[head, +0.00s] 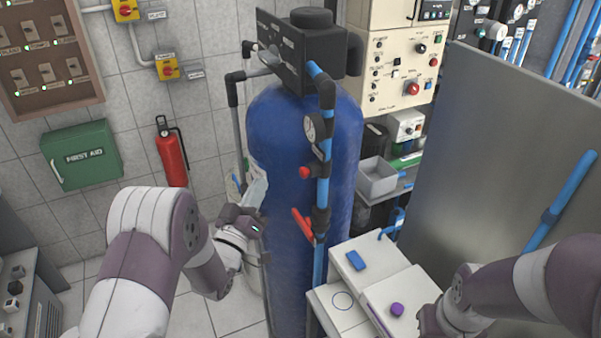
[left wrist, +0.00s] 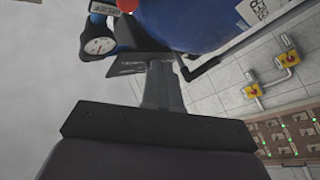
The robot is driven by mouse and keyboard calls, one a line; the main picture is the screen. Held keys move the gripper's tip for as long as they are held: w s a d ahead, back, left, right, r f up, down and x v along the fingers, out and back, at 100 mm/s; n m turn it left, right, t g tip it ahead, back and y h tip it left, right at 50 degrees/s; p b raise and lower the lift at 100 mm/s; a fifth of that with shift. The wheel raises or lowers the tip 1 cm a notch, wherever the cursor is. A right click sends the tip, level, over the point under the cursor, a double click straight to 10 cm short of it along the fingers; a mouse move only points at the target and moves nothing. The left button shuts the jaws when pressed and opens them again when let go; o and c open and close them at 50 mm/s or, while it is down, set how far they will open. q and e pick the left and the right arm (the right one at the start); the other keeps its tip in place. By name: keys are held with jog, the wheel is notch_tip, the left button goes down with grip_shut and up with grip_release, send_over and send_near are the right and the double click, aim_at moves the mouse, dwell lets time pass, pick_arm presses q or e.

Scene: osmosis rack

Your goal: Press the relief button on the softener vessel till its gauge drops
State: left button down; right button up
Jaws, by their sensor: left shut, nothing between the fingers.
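The softener vessel (head: 285,160) is a tall blue tank with a black head in the middle of the head view. Its round gauge (head: 311,128) sits on the pipe at its front right, and the red relief button (head: 305,172) sits below. In the left wrist view the gauge (left wrist: 99,46) and part of the red button (left wrist: 127,5), beside a label reading RELIEF, show at the top. The needle reading is too small to tell. My left gripper (head: 256,194) is shut and empty, left of the vessel and apart from the button. My right gripper's fingers are out of view.
A red-handled valve (head: 302,225) is lower on the blue pipe. White boxes (head: 355,285) stand at the vessel's right foot, and a grey panel (head: 490,150) fills the right. A fire extinguisher (head: 171,152) and first-aid box (head: 80,155) hang on the left wall.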

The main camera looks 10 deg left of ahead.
aim_at(305, 172)
pick_arm(q)
jog(key=w+d+b, duration=0.1)
jog(key=w+d, duration=0.2)
jog(key=d, duration=0.2)
jog(key=shift+w, duration=0.25)
jog(key=shift+d, duration=0.15)
dwell(1.7)
jog(key=shift+w+d+b, duration=0.3)
jog(key=shift+d+b, duration=0.05)
